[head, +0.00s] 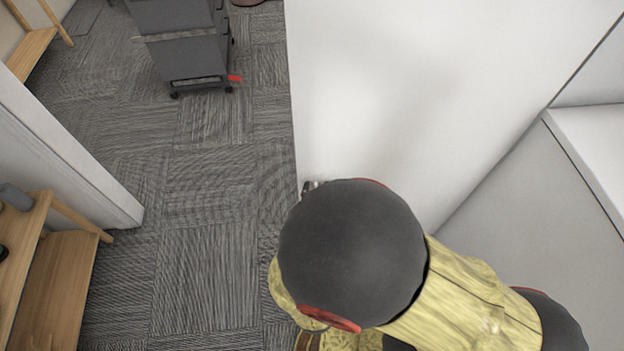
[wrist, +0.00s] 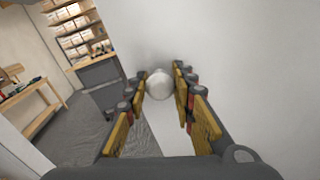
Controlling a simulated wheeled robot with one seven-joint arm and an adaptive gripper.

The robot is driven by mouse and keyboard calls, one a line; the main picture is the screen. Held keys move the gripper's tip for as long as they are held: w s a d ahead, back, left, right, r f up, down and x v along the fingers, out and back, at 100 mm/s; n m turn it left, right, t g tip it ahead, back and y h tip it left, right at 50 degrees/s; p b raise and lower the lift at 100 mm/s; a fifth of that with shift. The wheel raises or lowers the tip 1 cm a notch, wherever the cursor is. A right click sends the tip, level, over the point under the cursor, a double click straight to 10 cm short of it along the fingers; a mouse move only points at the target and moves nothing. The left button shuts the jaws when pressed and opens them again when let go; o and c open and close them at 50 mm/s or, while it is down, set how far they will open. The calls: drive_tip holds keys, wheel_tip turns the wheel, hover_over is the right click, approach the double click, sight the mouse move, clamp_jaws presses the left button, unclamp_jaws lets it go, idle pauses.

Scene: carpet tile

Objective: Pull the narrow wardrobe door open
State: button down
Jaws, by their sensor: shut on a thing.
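The narrow wardrobe door (head: 400,90) is a plain white panel filling the upper right of the head view. It also fills the right of the wrist view (wrist: 250,70). A round pale knob (wrist: 159,84) sits on it. In the wrist view my gripper (wrist: 160,80) has its yellow and dark fingers on either side of the knob, shut on it. In the head view my dark and yellow arm hides the knob and most of the gripper; only a small dark part shows by the door's left edge.
White and grey panels (head: 585,215) lie right of the door, past a dark line. A grey wheeled cabinet (head: 185,45) stands at the back. A wooden bench (head: 55,285) and white partition (head: 65,150) are at left. Carpet (head: 205,220) between is clear.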

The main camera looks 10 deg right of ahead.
drive_tip(key=shift+s+y, duration=0.4)
drive_tip(key=shift+s, duration=0.15)
drive_tip(key=c, duration=1.5)
unclamp_jaws()
wheel_tip(320, 180, up, 10)
drive_tip(key=shift+r, duration=0.1)
drive_tip(key=shift+s, duration=0.1)
